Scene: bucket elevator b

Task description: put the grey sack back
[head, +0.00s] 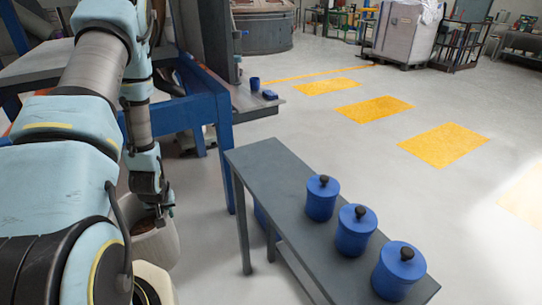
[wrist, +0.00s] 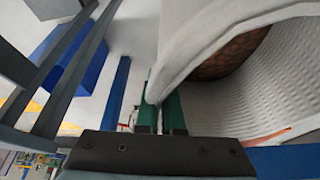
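The grey sack (head: 160,246), pale and open-topped, hangs below my gripper at the lower left of the head view. My gripper (head: 160,212) points down at its rim, and my arm hides part of it. In the wrist view the sack (wrist: 225,103) fills the right side, with ribbed pale fabric and brown contents (wrist: 228,57) inside. The green fingers of my gripper (wrist: 159,115) are close together with the sack's folded rim between them, so the gripper is shut on the rim. The sack's underside is hidden.
A narrow grey bench (head: 268,170) carries three blue lidded canisters (head: 356,231) with black knobs. A blue-framed table (head: 212,110) stands behind it, with a small blue cup (head: 255,84) on its ledge. Open floor with yellow patches (head: 445,145) lies to the right.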

